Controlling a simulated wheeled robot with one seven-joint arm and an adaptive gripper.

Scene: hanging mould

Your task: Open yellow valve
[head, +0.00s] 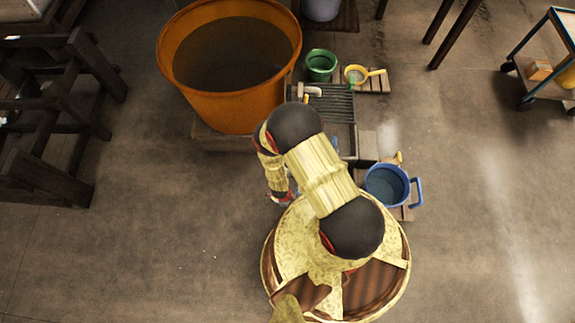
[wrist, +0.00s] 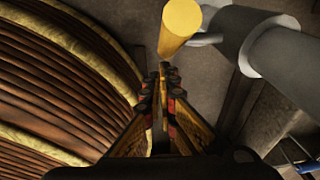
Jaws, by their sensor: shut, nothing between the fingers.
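The yellow valve handle (wrist: 180,28) shows in the wrist view as a smooth yellow rod at the top centre, beside a grey pipe (wrist: 290,60). A thin grey stem joins the rod on its right. My gripper (wrist: 163,70) is shut and empty, its fingertips just below the near end of the rod. I cannot tell whether they touch it. In the head view my arm hides most of the gripper. A small yellow piece (head: 398,157) shows by the blue tub, but I cannot tell whether it is the same handle.
A large orange vat (head: 176,92) stands at the upper left. A blue tub (head: 387,186) stands close to my base. Open floor lies to the right and left.

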